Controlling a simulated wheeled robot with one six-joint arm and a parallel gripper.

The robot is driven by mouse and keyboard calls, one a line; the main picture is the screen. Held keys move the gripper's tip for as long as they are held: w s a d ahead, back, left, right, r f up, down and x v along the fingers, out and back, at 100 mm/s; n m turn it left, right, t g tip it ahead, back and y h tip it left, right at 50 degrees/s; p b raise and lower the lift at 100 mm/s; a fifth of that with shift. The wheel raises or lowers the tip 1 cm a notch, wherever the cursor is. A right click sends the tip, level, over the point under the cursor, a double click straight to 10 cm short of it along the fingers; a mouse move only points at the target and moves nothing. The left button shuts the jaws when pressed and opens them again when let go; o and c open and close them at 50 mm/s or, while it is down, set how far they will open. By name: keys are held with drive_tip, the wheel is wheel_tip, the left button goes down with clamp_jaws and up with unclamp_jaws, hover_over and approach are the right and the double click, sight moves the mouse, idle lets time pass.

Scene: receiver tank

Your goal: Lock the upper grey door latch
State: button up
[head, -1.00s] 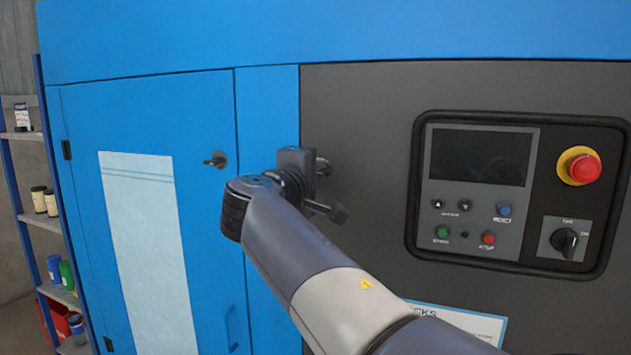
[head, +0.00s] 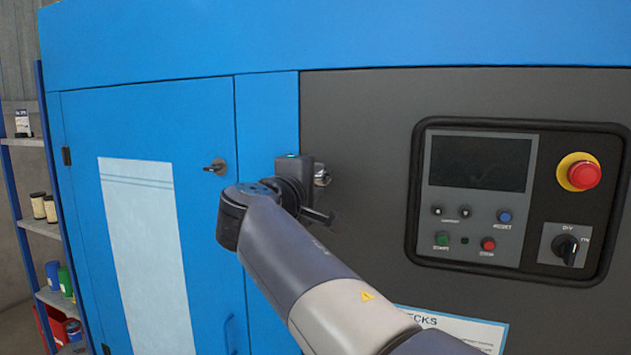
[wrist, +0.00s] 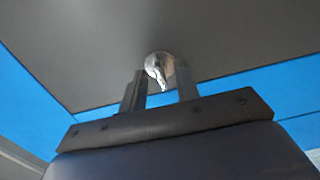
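The upper grey door latch (head: 321,174) is a shiny metal turn handle on the left edge of the dark grey door (head: 360,130). In the head view it is partly hidden behind my gripper. In the wrist view the latch (wrist: 158,68) shows its round base and a short lever hanging down, tilted slightly. My gripper (wrist: 162,75) is open, with one finger on each side of the lever in that view. I cannot tell whether either finger touches it. In the head view the fingertips are mostly hidden.
The blue door (head: 85,200) to the left carries its own latch (head: 216,167). A control panel (head: 515,200) with a red emergency button (head: 584,175) stands to the right on the grey door. A shelf (head: 40,228) with cans is at the far left.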

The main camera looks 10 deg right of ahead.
drive_tip(key=v, duration=1)
drive_tip(key=x, duration=1)
drive_tip(key=shift+w+d+r, duration=0.1)
drive_tip(key=shift+w+d, duration=0.15)
drive_tip(key=shift+w, duration=0.05)
drive_tip(key=shift+s+a, duration=0.1)
drive_tip(key=shift+s, duration=0.05)
